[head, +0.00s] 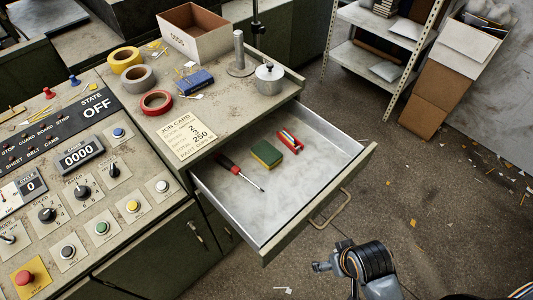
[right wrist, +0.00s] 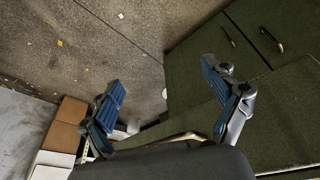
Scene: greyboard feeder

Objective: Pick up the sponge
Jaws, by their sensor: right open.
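The sponge (head: 267,153), yellow on its side with a green top, lies flat in the open drawer (head: 238,218). It is between a red-and-black screwdriver (head: 240,172) and a red tool (head: 290,141), apart from both. My right gripper (right wrist: 166,88) is open and empty in the right wrist view, its blue finger pads spread apart. In the head view my right arm is outside the drawer, in front of it and to the right of the handle. The sponge does not show in the right wrist view. My left gripper is not in view.
The drawer's front wall and handle (head: 332,208) lie between my right arm and the sponge. Tape rolls, a blue box (head: 194,80), a lidded metal pot (head: 269,76) and a carton (head: 196,34) stand on the counter above. The drawer's front right part is bare.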

